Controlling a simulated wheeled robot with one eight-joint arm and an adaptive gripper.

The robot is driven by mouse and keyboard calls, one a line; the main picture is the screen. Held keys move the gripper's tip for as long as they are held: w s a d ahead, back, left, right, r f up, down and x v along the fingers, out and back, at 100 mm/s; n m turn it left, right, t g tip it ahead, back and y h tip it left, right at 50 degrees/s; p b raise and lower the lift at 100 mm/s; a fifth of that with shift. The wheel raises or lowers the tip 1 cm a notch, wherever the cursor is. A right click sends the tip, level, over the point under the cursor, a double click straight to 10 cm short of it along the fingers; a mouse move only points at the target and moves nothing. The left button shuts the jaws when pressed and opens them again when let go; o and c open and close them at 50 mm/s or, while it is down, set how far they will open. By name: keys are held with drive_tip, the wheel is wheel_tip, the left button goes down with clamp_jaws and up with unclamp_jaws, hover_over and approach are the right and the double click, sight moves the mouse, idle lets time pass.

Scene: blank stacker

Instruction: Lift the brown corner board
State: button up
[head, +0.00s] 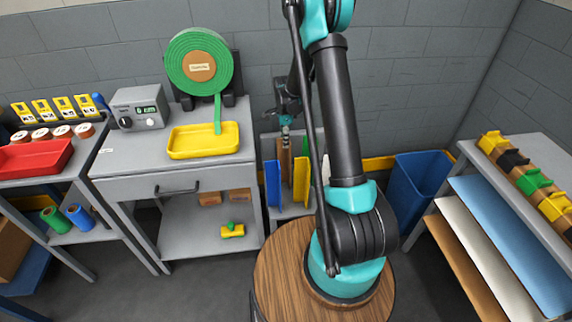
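The brown corner board (286,158) stands upright in a grey rack at the back, between a blue board (272,185) and a yellow board (301,182). My gripper (286,127) points down at the top end of the brown board. It is small and far off, so I cannot tell whether its fingers are around the board, touching it or just above it. Its opening is not clear. My arm hides part of the rack's right side.
A grey cabinet with a yellow tray (204,140) and a green tape roll (198,64) stands left of the rack. A blue bin (414,188) stands to the right. A sheet rack (502,240) is at far right. The back wall is close behind.

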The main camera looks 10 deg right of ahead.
wheel_tip(320, 180, down, 6)
drive_tip(key=shift+f, duration=0.2)
idle(0.3)
drive_tip(key=shift+c, duration=0.3)
clamp_jaws()
